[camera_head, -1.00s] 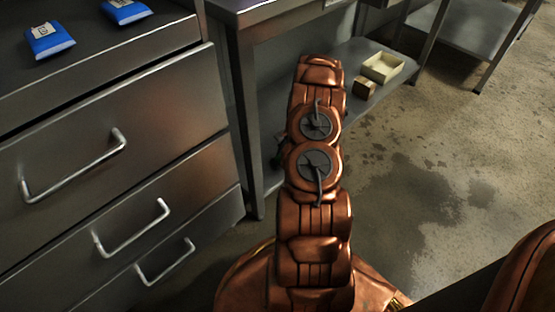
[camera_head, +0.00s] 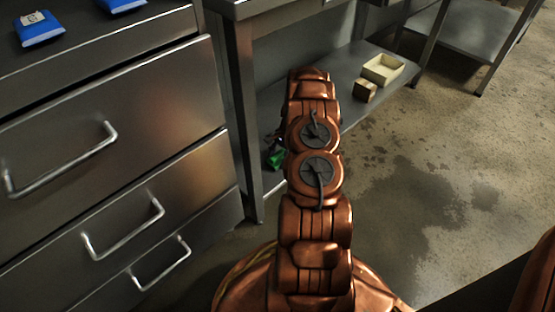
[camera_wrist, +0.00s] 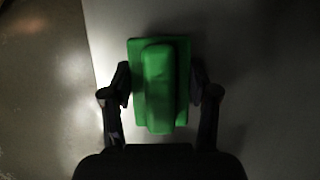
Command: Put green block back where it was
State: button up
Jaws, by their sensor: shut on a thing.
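The green block (camera_wrist: 158,85) sits between the two fingers of my gripper (camera_wrist: 162,88) in the wrist view, and the gripper is shut on it. It has a flat green base with a raised bar along its middle. In the head view a small part of the green block (camera_head: 275,159) shows to the left of my arm, over or on the lower shelf (camera_head: 350,82). The gripper is mostly hidden there behind my arm. I cannot tell whether the block touches the shelf.
A cream open box (camera_head: 383,69) and a small brown box (camera_head: 365,90) are on the shelf to the right of my arm. Steel drawers (camera_head: 110,140) with bar handles stand at left, with blue packets (camera_head: 38,29) on top. A table leg (camera_head: 245,130) stands close left of the block.

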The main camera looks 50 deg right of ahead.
jog(key=shift+f, duration=0.1)
jog(key=o, duration=1.6)
jog(key=shift+c, duration=0.2)
jog(key=p+v, duration=0.4)
jog(key=v, duration=0.7)
jog(key=shift+d+r, duration=0.2)
jog(key=shift+r, duration=0.35)
